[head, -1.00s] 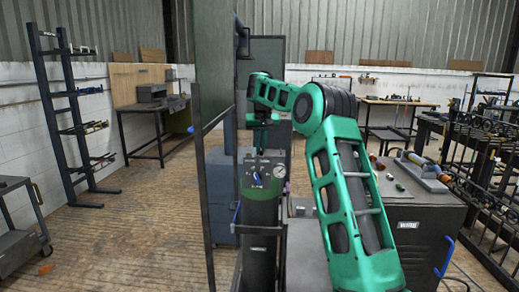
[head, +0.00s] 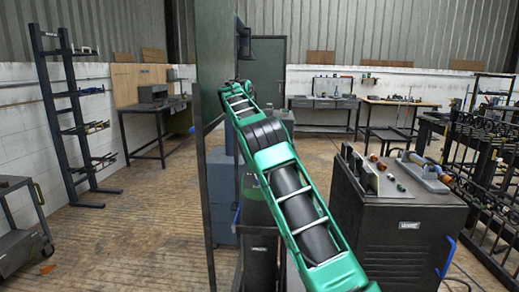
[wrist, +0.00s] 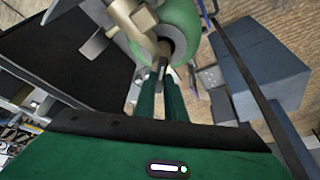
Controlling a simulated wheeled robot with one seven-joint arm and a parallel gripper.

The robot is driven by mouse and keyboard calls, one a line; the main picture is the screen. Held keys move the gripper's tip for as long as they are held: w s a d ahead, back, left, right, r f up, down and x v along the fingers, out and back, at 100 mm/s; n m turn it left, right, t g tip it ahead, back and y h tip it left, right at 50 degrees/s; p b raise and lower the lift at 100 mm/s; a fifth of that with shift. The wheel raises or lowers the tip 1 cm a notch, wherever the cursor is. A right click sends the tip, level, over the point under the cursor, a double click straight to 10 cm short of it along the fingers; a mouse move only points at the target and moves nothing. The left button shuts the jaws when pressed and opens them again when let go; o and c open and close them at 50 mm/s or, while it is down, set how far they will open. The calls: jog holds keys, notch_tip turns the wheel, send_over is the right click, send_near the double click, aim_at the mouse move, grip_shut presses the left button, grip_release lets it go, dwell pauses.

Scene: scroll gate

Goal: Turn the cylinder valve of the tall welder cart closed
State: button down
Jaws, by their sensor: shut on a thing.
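The green gas cylinder (head: 255,212) stands upright in the tall cart (head: 262,258), largely hidden behind my arm in the head view. In the wrist view the rounded green cylinder top (wrist: 198,22) fills the upper middle. A tan, brass-like valve (wrist: 140,20) sits at it. My gripper (wrist: 161,68) points at the valve from below in the picture, its two green fingers close together and shut on a part of the valve. The exact grip is small and partly hidden by the fingertips. In the head view my gripper is hidden by my arm.
A green post (head: 213,60) stands just left of my arm. A dark cabinet (head: 405,225) with small parts and a tool on top stands close on the right. Blue-grey boxes (head: 221,170) stand behind the cart.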

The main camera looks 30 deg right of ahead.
jog(key=shift+w+a+r+m+g, duration=0.1)
jog(key=shift+w+a+m+g, duration=0.05)
jog(key=shift+m, duration=0.35)
jog(key=shift+w+a+m+g, duration=0.1)
jog(key=shift+w+m+g, duration=0.05)
jog(key=shift+m, duration=0.35)
jog(key=shift+w+d+r+m, duration=0.15)
jog(key=shift+w+m, duration=0.1)
jog(key=shift+m, duration=0.45)
jog(key=c, duration=1.8)
grip_release()
jog(key=shift+g, duration=0.3)
jog(key=shift+s, duration=0.2)
